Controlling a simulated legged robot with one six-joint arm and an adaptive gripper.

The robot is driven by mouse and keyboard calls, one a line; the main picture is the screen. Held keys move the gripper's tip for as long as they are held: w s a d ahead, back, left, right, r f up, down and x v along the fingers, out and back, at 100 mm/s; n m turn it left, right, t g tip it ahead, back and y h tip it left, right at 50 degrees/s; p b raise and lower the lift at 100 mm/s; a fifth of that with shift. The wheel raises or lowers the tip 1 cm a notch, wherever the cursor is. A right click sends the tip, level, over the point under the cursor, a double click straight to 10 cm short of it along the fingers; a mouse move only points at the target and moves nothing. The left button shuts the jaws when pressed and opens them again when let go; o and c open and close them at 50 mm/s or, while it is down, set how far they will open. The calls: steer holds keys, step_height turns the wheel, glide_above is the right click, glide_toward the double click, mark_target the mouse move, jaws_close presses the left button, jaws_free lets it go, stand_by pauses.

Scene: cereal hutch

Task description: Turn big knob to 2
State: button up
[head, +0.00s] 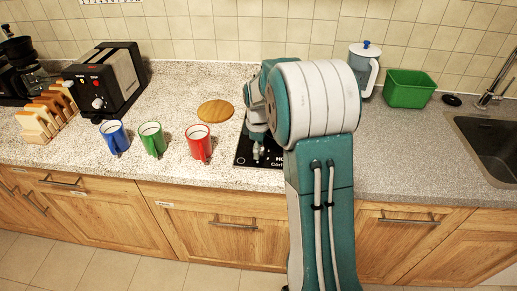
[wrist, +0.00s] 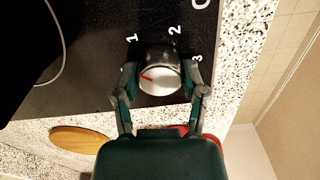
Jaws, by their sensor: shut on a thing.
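The big knob (wrist: 160,70) is a silver and black dial on a black panel (wrist: 85,70). White digits 1, 2 and 3 stand around its far side in the wrist view. Its red mark lies on the left of its face, pointing left and slightly up, below the 1 and away from the 2. My gripper (wrist: 161,81) is shut on the knob, one finger on each side. In the head view my gripper (head: 258,151) is over the black panel (head: 243,158), and my arm hides much of the panel. I cannot make out the knob clearly there.
A red mug (head: 199,143) stands just left of the panel, with green (head: 152,140) and blue (head: 115,138) mugs further left. A round wooden board (head: 215,111) lies behind. A toaster (head: 108,82), a pitcher (head: 363,70) and a green bin (head: 409,90) stand further off.

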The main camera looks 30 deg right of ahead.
steer(key=m, duration=0.4)
steer(key=shift+m, duration=0.3)
steer(key=m, duration=0.4)
steer(key=shift+m, duration=0.3)
steer(key=m, duration=0.4)
steer(key=shift+m, duration=2.3)
steer(key=o, duration=1.2)
